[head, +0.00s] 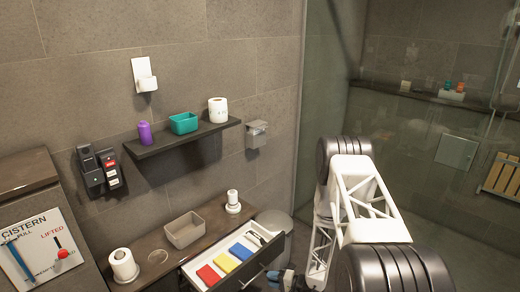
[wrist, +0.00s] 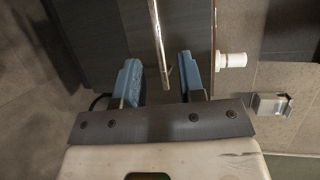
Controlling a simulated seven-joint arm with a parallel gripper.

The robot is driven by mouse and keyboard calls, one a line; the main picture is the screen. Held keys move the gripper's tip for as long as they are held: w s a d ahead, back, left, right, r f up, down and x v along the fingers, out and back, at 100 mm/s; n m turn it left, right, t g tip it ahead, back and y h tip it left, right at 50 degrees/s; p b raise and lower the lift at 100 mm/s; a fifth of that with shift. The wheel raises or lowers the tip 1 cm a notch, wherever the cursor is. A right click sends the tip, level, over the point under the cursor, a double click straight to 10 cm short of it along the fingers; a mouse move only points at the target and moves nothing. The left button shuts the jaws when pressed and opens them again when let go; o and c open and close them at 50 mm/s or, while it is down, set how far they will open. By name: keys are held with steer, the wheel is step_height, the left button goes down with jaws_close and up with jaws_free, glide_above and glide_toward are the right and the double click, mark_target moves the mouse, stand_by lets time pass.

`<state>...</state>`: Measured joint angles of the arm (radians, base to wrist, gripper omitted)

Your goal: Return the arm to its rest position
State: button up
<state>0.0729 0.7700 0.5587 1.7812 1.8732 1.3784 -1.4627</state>
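My arm stands at the right of the head view, with its gripper (head: 282,278) low at the front of the open drawer (head: 240,274). In the wrist view, my gripper (wrist: 158,75) has its two blue fingers spread apart. A long metal bar (wrist: 157,32), which looks like the drawer handle, ends between the fingers in the picture. A gap shows on both sides of the bar, and nothing appears held. Whether the fingers are around the bar or short of it, I cannot tell.
The drawer holds red, yellow and blue blocks. The counter (head: 150,277) bears a grey bin (head: 184,231) and paper rolls. A shelf (head: 180,140) holds a purple bottle (head: 145,133), teal box (head: 183,123) and roll (head: 218,110). A glass shower wall stands at right.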

steer(key=s+r+n+g+h, duration=0.1)
steer(key=s+r+n+g, duration=0.2)
steer(key=r, duration=0.9)
steer(key=s+r+g+h, duration=0.15)
steer(key=s+r, duration=0.35)
steer(key=r, duration=0.7)
steer(key=s+r+n+g+h, duration=0.1)
steer(key=s+r+n+g, duration=0.2)
steer(key=r, duration=0.9)
steer(key=s+d+r+t+h, duration=0.1)
steer(key=s+d+r+h, duration=0.2)
steer(key=s+r, duration=0.4)
steer(key=s+d+r+t+h, duration=0.1)
steer(key=s+d+r+h, duration=0.3)
steer(key=s+r, duration=0.4)
steer(key=s+d+r+m+t+h, duration=0.1)
steer(key=s+d+r+h, duration=0.3)
steer(key=s+r, duration=0.4)
steer(key=s+d+t, duration=0.1)
steer(key=s, duration=0.6)
steer(key=shift+r, duration=0.2)
steer(key=shift+h, duration=0.25)
stand_by(1.0)
